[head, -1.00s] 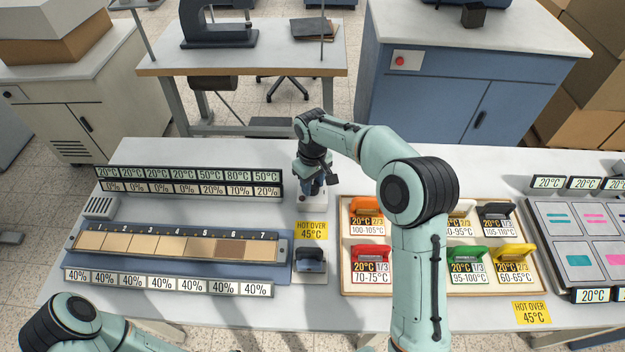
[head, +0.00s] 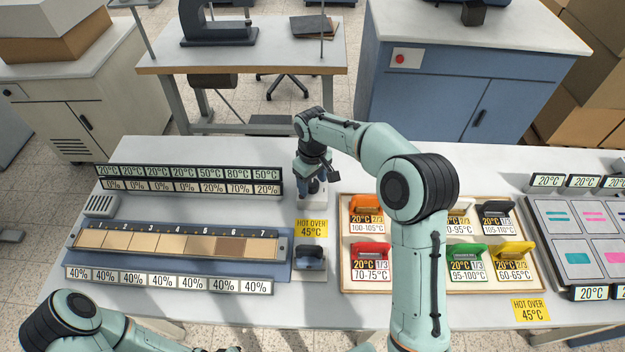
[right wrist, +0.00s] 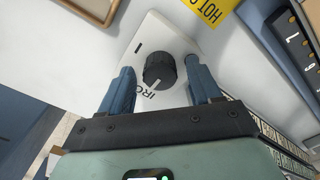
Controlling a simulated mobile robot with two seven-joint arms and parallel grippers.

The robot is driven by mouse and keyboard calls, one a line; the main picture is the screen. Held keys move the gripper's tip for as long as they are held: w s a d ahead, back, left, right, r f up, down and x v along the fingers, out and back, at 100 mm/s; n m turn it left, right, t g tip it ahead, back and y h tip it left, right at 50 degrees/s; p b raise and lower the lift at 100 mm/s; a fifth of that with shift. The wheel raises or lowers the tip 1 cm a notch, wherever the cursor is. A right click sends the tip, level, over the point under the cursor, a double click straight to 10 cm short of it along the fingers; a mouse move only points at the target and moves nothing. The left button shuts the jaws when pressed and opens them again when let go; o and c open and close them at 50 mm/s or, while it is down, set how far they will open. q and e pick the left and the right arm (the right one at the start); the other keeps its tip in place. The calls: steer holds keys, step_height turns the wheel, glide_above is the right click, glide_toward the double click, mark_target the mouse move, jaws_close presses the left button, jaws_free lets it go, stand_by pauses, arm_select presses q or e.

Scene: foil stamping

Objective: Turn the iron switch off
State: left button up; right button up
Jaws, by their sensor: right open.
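The iron switch is a white box with a round black knob (right wrist: 160,70) in the right wrist view. Part of the lettering "IRON" shows below the knob, and a short black bar mark is at its upper left. A pale mark shows at the knob's lower edge. My right gripper (right wrist: 162,90) is open, with one blue finger on either side of the knob; I cannot tell whether they touch it. In the head view my right gripper (head: 313,186) is over the switch box (head: 312,202) and hides the knob. My left gripper is not visible.
A yellow "HOT OVER 45°C" sign (head: 311,228) and a dark-handled block (head: 311,257) are in front of the switch. A sample strip (head: 170,243) is to the left. A wooden tray (head: 383,203) of coloured-handled irons is to the right, partly behind my right arm.

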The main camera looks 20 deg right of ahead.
mark_target(312, 183)
steer(key=shift+r, duration=0.1)
arm_select(q)
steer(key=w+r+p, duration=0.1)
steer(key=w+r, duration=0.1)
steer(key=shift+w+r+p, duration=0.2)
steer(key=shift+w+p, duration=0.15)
steer(key=shift+p, duration=0.05)
arm_select(e)
step_height(312, 183, up, 13)
